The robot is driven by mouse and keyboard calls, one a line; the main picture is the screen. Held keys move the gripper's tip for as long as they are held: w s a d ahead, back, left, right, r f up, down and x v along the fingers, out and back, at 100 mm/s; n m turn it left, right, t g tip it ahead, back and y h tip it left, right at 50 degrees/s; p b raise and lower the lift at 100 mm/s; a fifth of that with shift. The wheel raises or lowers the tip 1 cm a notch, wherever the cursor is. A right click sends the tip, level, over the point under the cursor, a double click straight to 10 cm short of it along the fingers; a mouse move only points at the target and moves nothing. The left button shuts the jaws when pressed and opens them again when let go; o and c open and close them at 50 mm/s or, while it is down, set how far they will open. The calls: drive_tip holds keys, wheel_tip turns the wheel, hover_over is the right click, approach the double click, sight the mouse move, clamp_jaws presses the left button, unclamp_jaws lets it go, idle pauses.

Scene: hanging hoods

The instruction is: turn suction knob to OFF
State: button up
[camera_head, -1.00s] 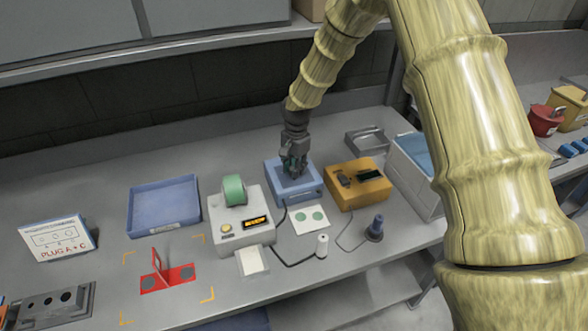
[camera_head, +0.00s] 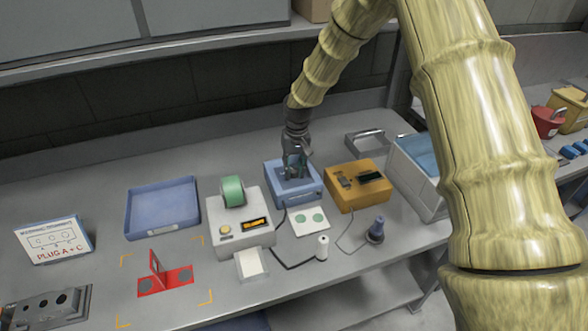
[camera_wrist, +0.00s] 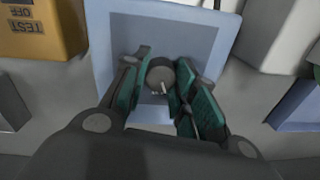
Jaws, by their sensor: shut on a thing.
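The suction knob (camera_wrist: 160,76) is a round grey dial with a light pointer mark, on top of the blue box (camera_head: 309,198). In the wrist view the blue box (camera_wrist: 110,30) fills the upper middle. My gripper (camera_wrist: 162,84) points down over the box, its green-padded fingers on either side of the knob and closed on it. The pointer mark runs toward the bottom of the wrist view. In the head view my gripper (camera_head: 294,172) hides the knob. I cannot read any label by the knob.
A yellow box (camera_head: 352,203) stands close on the right; its TEST and OFF lettering shows in the wrist view (camera_wrist: 30,22).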

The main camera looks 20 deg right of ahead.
sight(295, 168)
drive_tip(key=n, duration=0.3)
drive_tip(key=shift+w+r+n, duration=0.15)
drive_tip(key=shift+n, duration=1.85)
drive_tip(key=shift+w+r, duration=0.1)
drive_tip(key=o, duration=0.8)
drive_tip(key=shift+o, duration=1.3)
wheel_tip(295, 168, up, 12)
drive_tip(key=shift+d, duration=0.3)
